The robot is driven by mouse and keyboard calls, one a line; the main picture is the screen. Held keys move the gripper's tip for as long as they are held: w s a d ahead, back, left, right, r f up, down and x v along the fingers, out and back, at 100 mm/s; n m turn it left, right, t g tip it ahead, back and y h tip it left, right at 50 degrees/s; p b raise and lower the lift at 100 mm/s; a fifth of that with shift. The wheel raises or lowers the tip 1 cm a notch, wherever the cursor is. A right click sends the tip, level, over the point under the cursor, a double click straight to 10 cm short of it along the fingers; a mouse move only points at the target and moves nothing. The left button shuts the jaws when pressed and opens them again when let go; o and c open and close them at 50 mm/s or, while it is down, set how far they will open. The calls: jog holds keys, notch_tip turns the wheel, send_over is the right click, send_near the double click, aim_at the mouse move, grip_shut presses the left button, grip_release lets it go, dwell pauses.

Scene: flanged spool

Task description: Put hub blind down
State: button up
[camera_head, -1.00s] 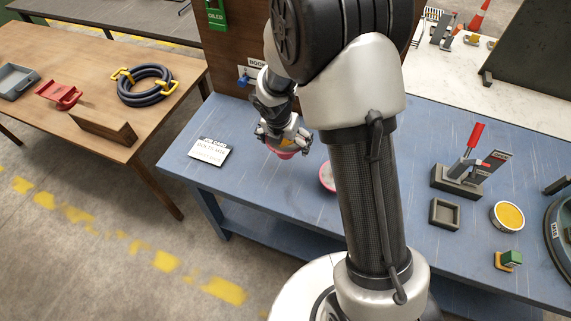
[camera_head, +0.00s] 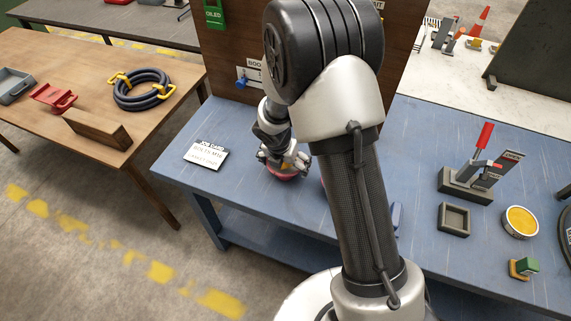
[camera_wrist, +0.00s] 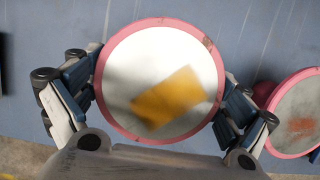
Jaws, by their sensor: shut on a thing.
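My gripper (camera_head: 284,165) is low over the blue workbench, right of the job card. It is shut on a round, pink-rimmed disc, which I take to be the hub blind (camera_wrist: 128,72). In the wrist view the disc's pale face carries a yellow patch, and a finger grips it on each side.
The blue workbench (camera_head: 420,150) carries the job card (camera_head: 207,155) at left. At right are a red-handled clamp (camera_head: 470,180), a grey square tray (camera_head: 454,219), a yellow-topped round tin (camera_head: 520,222) and a small green-and-yellow block (camera_head: 524,267). A wooden board stands behind.

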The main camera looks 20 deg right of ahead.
jog(key=shift+r, duration=0.1)
jog(key=o, duration=1.5)
jog(key=shift+f, duration=0.2)
jog(key=shift+o, duration=0.2)
jog(key=shift+r, duration=0.1)
